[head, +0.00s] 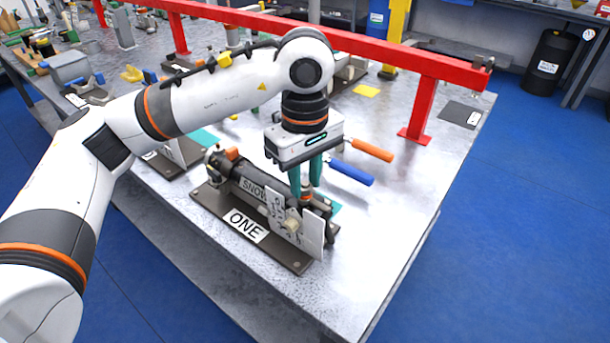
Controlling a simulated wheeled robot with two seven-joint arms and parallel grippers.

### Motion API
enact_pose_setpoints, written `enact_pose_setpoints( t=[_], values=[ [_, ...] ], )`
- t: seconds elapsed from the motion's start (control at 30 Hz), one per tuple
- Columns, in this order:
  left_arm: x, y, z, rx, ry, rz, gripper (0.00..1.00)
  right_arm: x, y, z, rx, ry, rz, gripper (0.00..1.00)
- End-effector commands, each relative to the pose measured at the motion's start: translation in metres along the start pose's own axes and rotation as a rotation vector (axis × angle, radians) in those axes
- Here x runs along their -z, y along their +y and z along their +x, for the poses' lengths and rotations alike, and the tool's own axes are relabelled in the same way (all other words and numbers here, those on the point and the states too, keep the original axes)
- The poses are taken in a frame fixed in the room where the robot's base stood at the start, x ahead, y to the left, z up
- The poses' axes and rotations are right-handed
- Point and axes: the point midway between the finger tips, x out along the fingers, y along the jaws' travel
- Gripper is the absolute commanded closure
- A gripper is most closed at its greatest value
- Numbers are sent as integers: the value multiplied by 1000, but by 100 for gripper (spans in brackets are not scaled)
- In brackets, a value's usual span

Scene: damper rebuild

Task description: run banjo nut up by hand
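A dark cylindrical damper (250,185) lies on a dark base plate (211,203) marked "ONE". My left gripper (306,190) points down at the damper's right end, with its two teal fingers on either side of a small copper-orange fitting (307,196). This may be the banjo nut, but it is too small to be sure. The fingers stand a little apart. I cannot tell whether they touch the fitting. White plates with a pale knob (292,222) stand at the front of this end and hide part of it. My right gripper is not in view.
A blue-handled tool (350,173) and an orange-handled tool (371,150) lie just behind and right of the gripper. A red rail (390,58) runs along behind, with a post (421,110) on the bench. The bench's right front is clear.

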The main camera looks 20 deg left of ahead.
Motion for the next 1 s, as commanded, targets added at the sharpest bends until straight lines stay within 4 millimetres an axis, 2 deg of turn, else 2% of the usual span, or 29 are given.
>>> enact_pose_setpoints(
  t=[0.03,0.17,0.2,0.33,0.67,0.83,1.0],
  values=[
    [0,0,0,0,0,0,81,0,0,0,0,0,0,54],
    [0,0,0,0,0,1,100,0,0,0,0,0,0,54],
    [0,0,0,0,0,1,74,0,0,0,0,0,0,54],
    [0,0,0,0,0,1,54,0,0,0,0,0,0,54],
    [0,0,-3,1,0,1,54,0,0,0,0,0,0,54],
    [0,-1,-26,5,-1,1,54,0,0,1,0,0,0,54],
    [0,-1,-63,5,-1,2,54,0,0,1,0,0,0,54]
  ],
)
